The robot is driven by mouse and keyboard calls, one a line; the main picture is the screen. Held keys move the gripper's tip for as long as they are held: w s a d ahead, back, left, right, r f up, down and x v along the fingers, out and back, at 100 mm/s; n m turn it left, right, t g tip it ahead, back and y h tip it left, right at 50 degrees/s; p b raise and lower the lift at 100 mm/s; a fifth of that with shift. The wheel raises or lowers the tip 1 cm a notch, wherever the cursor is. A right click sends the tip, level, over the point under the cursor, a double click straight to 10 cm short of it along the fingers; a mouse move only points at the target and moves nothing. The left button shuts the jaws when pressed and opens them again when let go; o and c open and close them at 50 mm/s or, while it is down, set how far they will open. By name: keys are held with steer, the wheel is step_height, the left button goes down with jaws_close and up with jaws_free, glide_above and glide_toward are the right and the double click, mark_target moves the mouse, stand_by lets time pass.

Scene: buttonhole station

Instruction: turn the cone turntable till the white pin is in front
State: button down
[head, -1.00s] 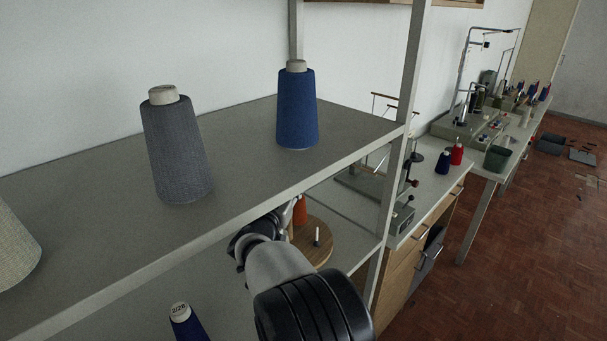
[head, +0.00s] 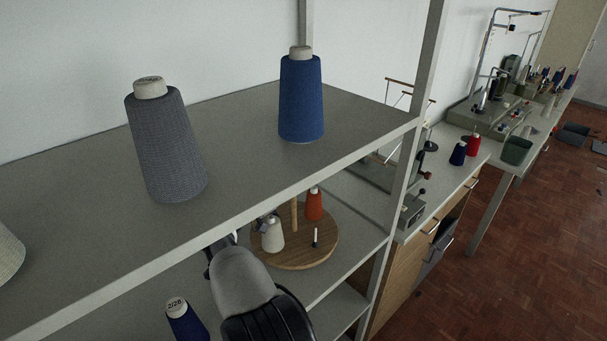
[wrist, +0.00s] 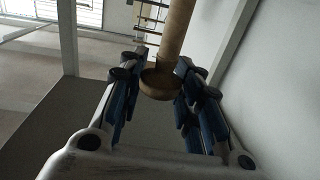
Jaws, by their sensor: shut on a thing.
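The cone turntable (head: 297,262) is a round wooden disc on the lower shelf, with a wooden centre post (head: 294,215). It bears a white cone (head: 273,238) at left, an orange-red cone (head: 314,206) at the back right and a small upright pale pin (head: 315,237) on the right part. My gripper is left of the disc in the head view, mostly hidden by the upper shelf and my arm. In the wrist view my gripper (wrist: 158,88) is shut on a brown round wooden piece (wrist: 157,83), below a brown post. Whether that piece belongs to the turntable is unclear.
The upper shelf (head: 235,165) with a grey cone (head: 167,145) and a blue cone (head: 301,98) overhangs my arm. A shelf upright (head: 405,170) stands right of the turntable. A dark blue cone (head: 185,322) stands at lower left.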

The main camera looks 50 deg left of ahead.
steer(key=shift+f+m+h, duration=0.1)
steer(key=shift+m+h, duration=0.2)
steer(key=shift+h, duration=0.1)
stand_by(0.3)
steer(key=c, duration=1.2)
jaws_free()
steer(key=shift+s, duration=0.1)
steer(key=s, duration=1.2)
steer(key=shift+d, duration=0.3)
